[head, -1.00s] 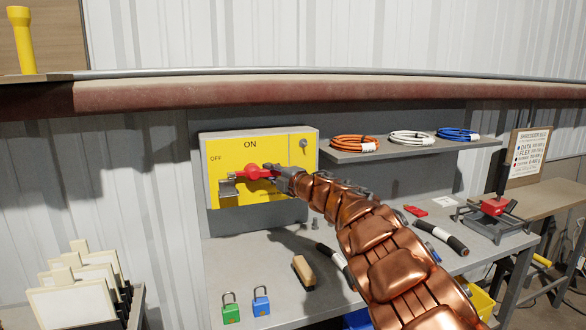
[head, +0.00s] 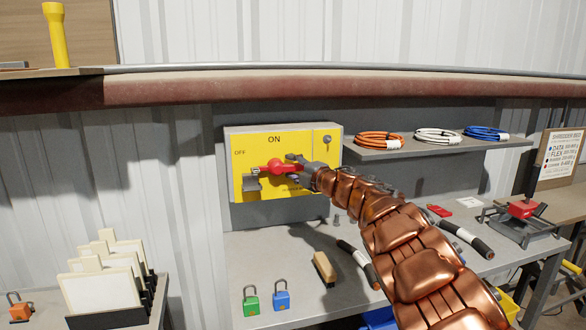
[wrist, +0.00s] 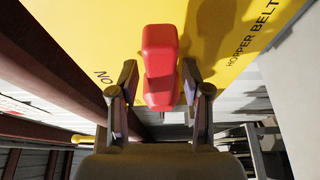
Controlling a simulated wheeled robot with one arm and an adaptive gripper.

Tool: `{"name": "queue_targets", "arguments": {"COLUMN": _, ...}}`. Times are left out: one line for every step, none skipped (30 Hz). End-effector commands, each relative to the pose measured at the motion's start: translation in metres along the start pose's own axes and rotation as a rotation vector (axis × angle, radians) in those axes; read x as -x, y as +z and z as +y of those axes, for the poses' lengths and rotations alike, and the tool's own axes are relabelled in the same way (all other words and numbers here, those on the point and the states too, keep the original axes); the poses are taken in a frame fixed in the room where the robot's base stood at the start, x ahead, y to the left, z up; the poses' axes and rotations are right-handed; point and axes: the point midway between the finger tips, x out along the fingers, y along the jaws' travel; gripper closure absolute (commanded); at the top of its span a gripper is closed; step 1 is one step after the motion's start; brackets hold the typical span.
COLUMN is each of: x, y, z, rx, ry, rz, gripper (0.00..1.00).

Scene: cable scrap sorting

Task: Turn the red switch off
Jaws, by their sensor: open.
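The red switch (head: 284,168) is on the front of a yellow box (head: 307,147) marked ON at the top and OFF at the left. Its red handle lies roughly level across the box front. My gripper (head: 303,166) is at the right end of the handle, in front of the box. In the wrist view the red handle (wrist: 160,62) stands between the two fingers of my gripper (wrist: 163,78), with a gap showing on each side. The fingers are open. My arm comes in from the lower right and hides part of the bench.
A grey hasp (head: 251,184) sits below the switch's left side. A shelf (head: 375,154) with cable coils is right of the box. Wall space left is clear.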

Motion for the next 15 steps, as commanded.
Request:
{"name": "queue_targets", "arguments": {"x": 0.0, "y": 0.0, "z": 0.0, "rx": 0.0, "ry": 0.0, "rz": 0.0, "gripper": 0.52}}
{"name": "queue_targets", "arguments": {"x": 0.0, "y": 0.0, "z": 0.0, "rx": 0.0, "ry": 0.0, "rz": 0.0, "gripper": 0.52}}
{"name": "queue_targets", "arguments": {"x": 0.001, "y": 0.0, "z": 0.0, "rx": 0.0, "ry": 0.0, "rz": -0.001, "gripper": 0.52}}
{"name": "queue_targets", "arguments": {"x": 0.001, "y": 0.0, "z": 0.0, "rx": 0.0, "ry": 0.0, "rz": -0.001, "gripper": 0.52}}
{"name": "queue_targets", "arguments": {"x": 0.002, "y": 0.0, "z": 0.0, "rx": 0.0, "ry": -0.001, "rz": -0.001, "gripper": 0.52}}
{"name": "queue_targets", "arguments": {"x": 0.003, "y": 0.0, "z": 0.0, "rx": 0.0, "ry": -0.001, "rz": -0.001, "gripper": 0.52}}
{"name": "queue_targets", "arguments": {"x": 0.004, "y": 0.0, "z": 0.0, "rx": 0.001, "ry": -0.001, "rz": -0.001, "gripper": 0.52}}
{"name": "queue_targets", "arguments": {"x": 0.006, "y": 0.0, "z": 0.0, "rx": 0.002, "ry": -0.002, "rz": -0.001, "gripper": 0.52}}
{"name": "queue_targets", "arguments": {"x": 0.008, "y": 0.0, "z": 0.0, "rx": 0.002, "ry": -0.003, "rz": -0.002, "gripper": 0.52}}
{"name": "queue_targets", "arguments": {"x": 0.011, "y": 0.001, "z": 0.0, "rx": 0.002, "ry": -0.004, "rz": -0.002, "gripper": 0.52}}
{"name": "queue_targets", "arguments": {"x": 0.013, "y": 0.001, "z": -0.001, "rx": 0.001, "ry": -0.004, "rz": -0.003, "gripper": 0.52}}
{"name": "queue_targets", "arguments": {"x": 0.017, "y": 0.001, "z": -0.002, "rx": -0.002, "ry": -0.005, "rz": -0.003, "gripper": 0.52}}
{"name": "queue_targets", "arguments": {"x": 0.019, "y": 0.001, "z": -0.002, "rx": -0.002, "ry": -0.005, "rz": -0.002, "gripper": 0.52}}
{"name": "queue_targets", "arguments": {"x": 0.022, "y": 0.001, "z": -0.001, "rx": -0.001, "ry": -0.004, "rz": -0.001, "gripper": 0.52}}
{"name": "queue_targets", "arguments": {"x": 0.026, "y": 0.0, "z": 0.0, "rx": 0.001, "ry": -0.003, "rz": -0.001, "gripper": 0.52}}
